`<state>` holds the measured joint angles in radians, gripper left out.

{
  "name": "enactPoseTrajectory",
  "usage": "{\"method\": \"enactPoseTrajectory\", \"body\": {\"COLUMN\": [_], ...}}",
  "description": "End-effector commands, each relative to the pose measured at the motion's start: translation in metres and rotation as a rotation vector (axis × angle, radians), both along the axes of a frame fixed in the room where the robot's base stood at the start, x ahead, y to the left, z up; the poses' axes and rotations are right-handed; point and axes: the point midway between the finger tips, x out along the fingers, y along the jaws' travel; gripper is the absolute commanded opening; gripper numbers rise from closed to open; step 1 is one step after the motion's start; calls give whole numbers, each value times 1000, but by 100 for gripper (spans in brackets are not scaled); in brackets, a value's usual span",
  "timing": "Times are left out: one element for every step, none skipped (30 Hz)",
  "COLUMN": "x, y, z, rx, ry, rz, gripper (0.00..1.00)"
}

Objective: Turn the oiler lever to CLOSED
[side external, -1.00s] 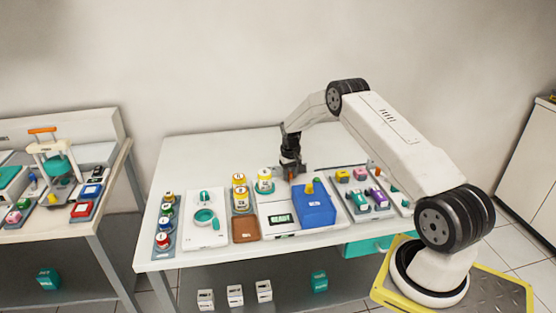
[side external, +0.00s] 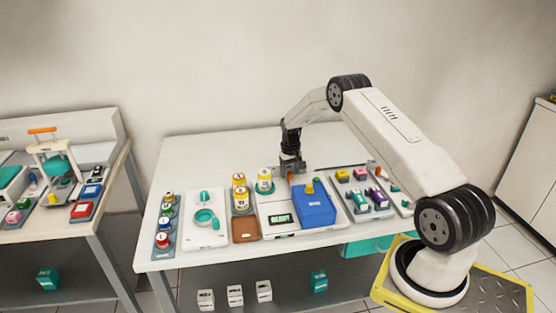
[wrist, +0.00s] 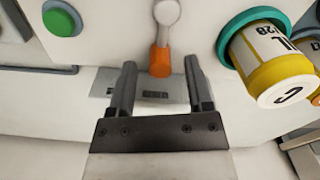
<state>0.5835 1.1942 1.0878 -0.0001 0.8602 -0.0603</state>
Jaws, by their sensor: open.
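The oiler lever (wrist: 161,62) has a pale arm and an orange tip. In the wrist view it points down toward my gripper, with its tip between the two fingertips. A grey plate (wrist: 103,84) with small dark labels lies below the tip; I cannot read them. My gripper (wrist: 160,66) is open, with one finger on each side of the orange tip and a gap to both. In the side view my gripper (side external: 289,172) is at the back of the white unit, and an orange bit shows at it.
A yellow-and-white canister (wrist: 266,62) in a teal ring stands right of the lever; a green button (wrist: 62,20) is left. The blue box (side external: 315,207) and the display (side external: 281,218) reading READY are in front. Bare table lies behind.

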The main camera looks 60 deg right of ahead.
Motion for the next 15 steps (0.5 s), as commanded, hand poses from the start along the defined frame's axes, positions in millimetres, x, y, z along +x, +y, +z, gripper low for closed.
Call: {"method": "enactPoseTrajectory", "body": {"x": [0, 0, 1, 1, 1, 0, 0, 0, 0, 0, 0, 0, 0, 0, 0], "y": [0, 0, 0, 0, 0, 0, 0, 0, 0, 0, 0, 0, 0, 0, 0], "z": [6, 10, 14, 18, 22, 28, 31, 35, 40, 44, 47, 52, 54, 57, 59], "rx": [-1, -1, -1, -2, -2, -1, -1, -1, -1, -2, -1, -1, -1, -1, -1], "ry": [-2, -3, -3, -3, -3, -3, -2, -3, -3, -3, -3, -3, -2, -2, -2], "rz": [0, 0, 0, 0, 0, 0, 0, 0, 0, 0, 0, 0, 0, 0, 0], "gripper": [65, 65, 65, 65, 65, 65, 65, 65, 65, 65, 65, 65, 65, 65, 65]}}
